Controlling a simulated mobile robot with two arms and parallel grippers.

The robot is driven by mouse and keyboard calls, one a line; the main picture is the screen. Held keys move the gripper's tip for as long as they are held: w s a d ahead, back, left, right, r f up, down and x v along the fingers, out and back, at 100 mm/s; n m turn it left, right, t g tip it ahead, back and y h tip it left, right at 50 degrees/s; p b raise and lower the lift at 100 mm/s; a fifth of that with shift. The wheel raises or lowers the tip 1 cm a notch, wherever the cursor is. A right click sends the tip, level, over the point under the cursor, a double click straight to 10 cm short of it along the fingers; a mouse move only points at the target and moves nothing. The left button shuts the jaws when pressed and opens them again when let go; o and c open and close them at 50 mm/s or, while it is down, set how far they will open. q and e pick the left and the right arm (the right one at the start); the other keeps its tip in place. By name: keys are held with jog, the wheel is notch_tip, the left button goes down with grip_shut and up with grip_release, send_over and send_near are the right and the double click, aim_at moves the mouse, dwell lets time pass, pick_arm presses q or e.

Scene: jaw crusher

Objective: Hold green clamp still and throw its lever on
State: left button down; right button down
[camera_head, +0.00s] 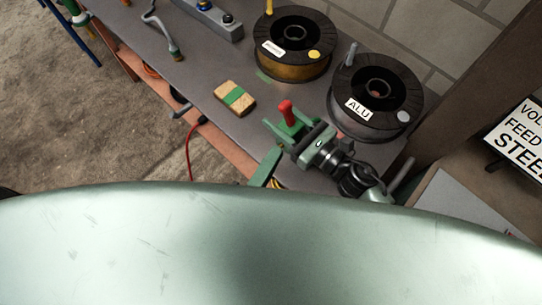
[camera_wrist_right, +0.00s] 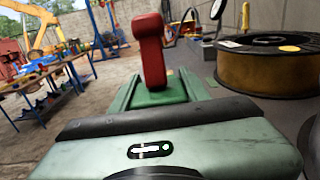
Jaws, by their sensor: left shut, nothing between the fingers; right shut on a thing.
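The green clamp (camera_head: 290,130) sits by the front edge of the bench, with its red lever (camera_head: 287,112) standing up from it. In the right wrist view the red lever (camera_wrist_right: 151,50) rises nearly upright from the green clamp body (camera_wrist_right: 160,92). My right gripper (camera_head: 296,136) is shut on the green clamp, its pale green palm close to the clamp. My left gripper (camera_head: 266,166) shows only as a narrow green tip below the clamp; it is shut and empty, apart from the red lever. The rest of it is hidden behind my pale body.
A wood block with a green band (camera_head: 235,97) lies left of the clamp. The ALU spool (camera_head: 376,97) stands close behind right, and a brass-coloured spool (camera_head: 292,47) farther back. A red cable (camera_head: 189,150) hangs at the bench edge.

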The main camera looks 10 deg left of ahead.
dwell(0.3)
jog(key=c, duration=0.6)
grip_release()
jog(key=shift+c, duration=0.2)
